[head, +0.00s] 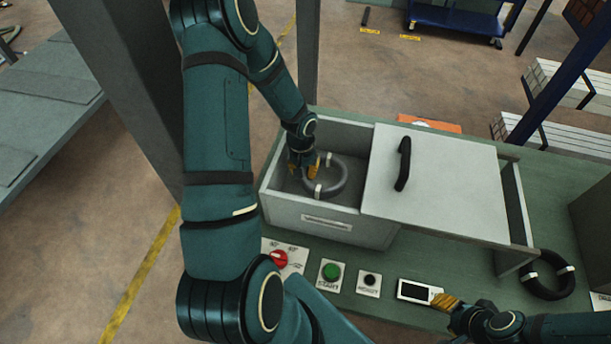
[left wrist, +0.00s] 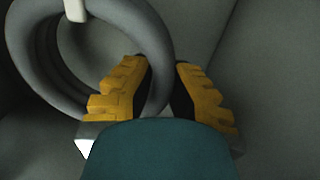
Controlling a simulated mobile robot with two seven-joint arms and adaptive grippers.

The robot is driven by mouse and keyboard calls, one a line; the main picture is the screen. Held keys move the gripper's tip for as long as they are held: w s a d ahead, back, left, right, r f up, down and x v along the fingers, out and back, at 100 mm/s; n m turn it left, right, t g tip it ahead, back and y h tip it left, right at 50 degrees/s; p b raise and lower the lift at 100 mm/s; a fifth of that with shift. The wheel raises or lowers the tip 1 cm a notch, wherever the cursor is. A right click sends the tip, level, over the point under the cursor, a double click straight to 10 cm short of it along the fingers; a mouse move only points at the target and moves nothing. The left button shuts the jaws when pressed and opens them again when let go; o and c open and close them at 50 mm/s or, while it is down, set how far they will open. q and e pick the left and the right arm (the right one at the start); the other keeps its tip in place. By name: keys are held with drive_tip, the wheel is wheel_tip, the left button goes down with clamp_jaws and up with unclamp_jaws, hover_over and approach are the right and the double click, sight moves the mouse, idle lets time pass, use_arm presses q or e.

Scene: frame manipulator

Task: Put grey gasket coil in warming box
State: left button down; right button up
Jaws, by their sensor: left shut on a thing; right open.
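The warming box (head: 285,205) is a grey box on the green bench, with its sliding lid (head: 450,180) pushed to the right so its left part is open. The grey gasket coil (head: 338,187) is inside this open part. In the left wrist view the coil (left wrist: 158,50) passes between the yellow fingers (left wrist: 163,88). Whether the coil touches the box floor is hard to tell. My right gripper (head: 440,302) is open and empty at the bench's front, beside a small white display.
A black coil (head: 548,274) lies on the bench at the right. A red dial (head: 279,260), a green start button (head: 331,272), a black button (head: 369,281) and the display (head: 416,291) line the front. The lid has a raised black handle (head: 403,164).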

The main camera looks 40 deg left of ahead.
use_arm(q)
wheel_tip(320, 180, down, 3)
drive_tip(key=shift+r, duration=0.1)
use_arm(e)
drive_tip(key=shift+f, duration=0.1)
drive_tip(key=shift+f, duration=0.1)
drive_tip(key=shift+f, duration=0.1)
use_arm(q)
drive_tip(key=c, duration=1.1)
unclamp_jaws()
drive_tip(key=shift+c, duration=0.2)
